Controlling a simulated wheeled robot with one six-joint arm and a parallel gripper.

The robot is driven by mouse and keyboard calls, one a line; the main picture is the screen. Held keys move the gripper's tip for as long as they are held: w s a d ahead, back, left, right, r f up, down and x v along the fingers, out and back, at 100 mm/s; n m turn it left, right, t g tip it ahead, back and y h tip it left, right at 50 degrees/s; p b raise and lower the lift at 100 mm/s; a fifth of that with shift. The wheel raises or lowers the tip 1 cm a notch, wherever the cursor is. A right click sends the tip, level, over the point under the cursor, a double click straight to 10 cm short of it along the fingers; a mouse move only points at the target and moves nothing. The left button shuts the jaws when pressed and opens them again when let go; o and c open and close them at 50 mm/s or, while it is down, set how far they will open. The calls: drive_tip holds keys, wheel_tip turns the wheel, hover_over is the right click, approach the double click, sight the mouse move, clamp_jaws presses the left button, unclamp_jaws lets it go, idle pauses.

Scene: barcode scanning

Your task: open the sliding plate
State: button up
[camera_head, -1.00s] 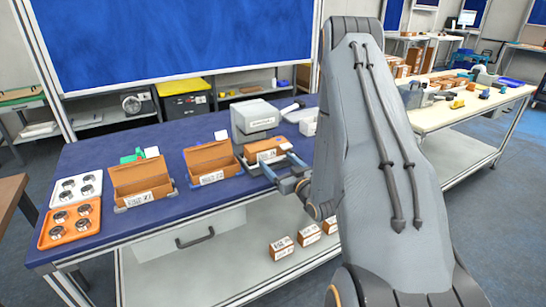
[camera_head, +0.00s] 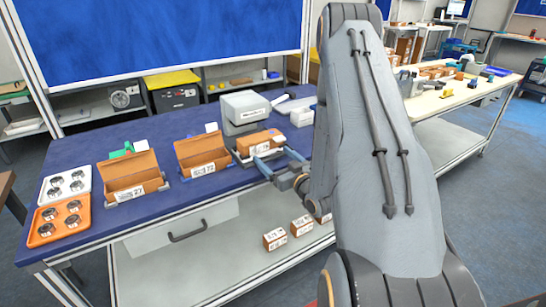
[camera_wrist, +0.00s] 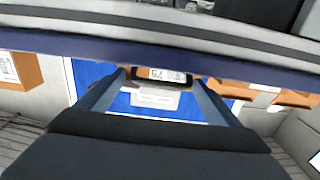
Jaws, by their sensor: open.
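A grey boxy scanner (camera_head: 243,112) stands at the back of the blue-topped bench. A brown labelled box (camera_head: 262,140) sits in front of it on a dark plate (camera_head: 241,160), which I take to be the sliding plate; the box hides most of it. My gripper (camera_head: 275,160) reaches in from the right, its two blue fingers apart in front of the box. In the wrist view, the fingers (camera_wrist: 160,100) lie on either side of the box's label and the dark plate edge (camera_wrist: 160,83). I cannot tell whether they touch the plate.
Two open brown boxes, labelled 27 (camera_head: 133,180) and 72 (camera_head: 202,156), stand left of the scanner. A white tray (camera_head: 50,190) and an orange tray (camera_head: 38,236) hold metal parts. Boxes sit on the lower shelf (camera_head: 230,265). A drawer (camera_head: 160,240) is below the bench top.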

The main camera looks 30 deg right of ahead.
drive_tip(key=s+b, duration=0.1)
drive_tip(key=s, duration=0.5)
drive_tip(key=shift+s+d, duration=0.15)
drive_tip(key=shift+s, duration=0.05)
